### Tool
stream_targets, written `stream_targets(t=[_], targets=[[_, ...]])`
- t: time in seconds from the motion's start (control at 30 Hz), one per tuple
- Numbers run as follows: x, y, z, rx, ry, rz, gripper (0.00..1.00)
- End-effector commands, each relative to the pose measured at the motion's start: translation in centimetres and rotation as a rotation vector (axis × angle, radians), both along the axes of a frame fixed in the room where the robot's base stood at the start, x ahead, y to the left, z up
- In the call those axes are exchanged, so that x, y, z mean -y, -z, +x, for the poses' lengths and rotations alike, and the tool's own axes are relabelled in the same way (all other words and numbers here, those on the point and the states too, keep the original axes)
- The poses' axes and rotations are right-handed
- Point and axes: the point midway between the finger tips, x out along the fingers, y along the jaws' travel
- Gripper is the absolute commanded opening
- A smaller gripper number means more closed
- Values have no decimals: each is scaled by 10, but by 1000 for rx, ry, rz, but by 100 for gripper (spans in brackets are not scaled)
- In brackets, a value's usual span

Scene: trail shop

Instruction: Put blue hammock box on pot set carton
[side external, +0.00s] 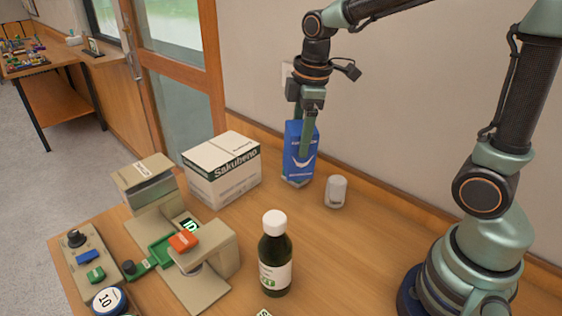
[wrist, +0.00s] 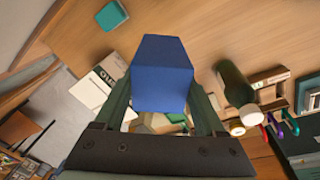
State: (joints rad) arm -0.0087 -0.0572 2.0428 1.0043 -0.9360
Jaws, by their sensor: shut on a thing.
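The blue hammock box (side external: 296,138) stands upright between the fingers of my gripper (side external: 306,150), which is shut on it. In the wrist view the box (wrist: 162,70) fills the space between my gripper's fingers (wrist: 160,92). I cannot tell whether its lower end touches the table. The white carton marked Sakubeno (side external: 222,178), which I take for the pot set carton, sits on the table just left of the box. Its top is flat and bare. In the wrist view it lies left of the box (wrist: 92,90), partly hidden by my gripper.
A small grey-white canister (side external: 336,191) stands right of the box. A dark bottle with a white cap (side external: 275,258) stands in front. A beige machine with green and orange parts (side external: 205,262) stands before the carton. The wall runs close behind.

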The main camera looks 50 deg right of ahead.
Motion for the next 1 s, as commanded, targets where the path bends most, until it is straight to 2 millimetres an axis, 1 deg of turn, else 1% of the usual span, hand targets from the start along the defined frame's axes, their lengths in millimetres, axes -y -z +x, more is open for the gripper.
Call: stream_targets(t=[0.07,0.3,0.47,0.57,0.8,0.9,1.0], targets=[[4,2,0,0,67,9,0],[4,2,0,-10,328,47,0],[3,3,-2,-14,447,63,0],[3,7,-8,-18,538,76,0],[3,22,-27,-26,813,112,0],[3,26,-33,-28,892,122,0],[3,28,-35,-28,930,127,0]])
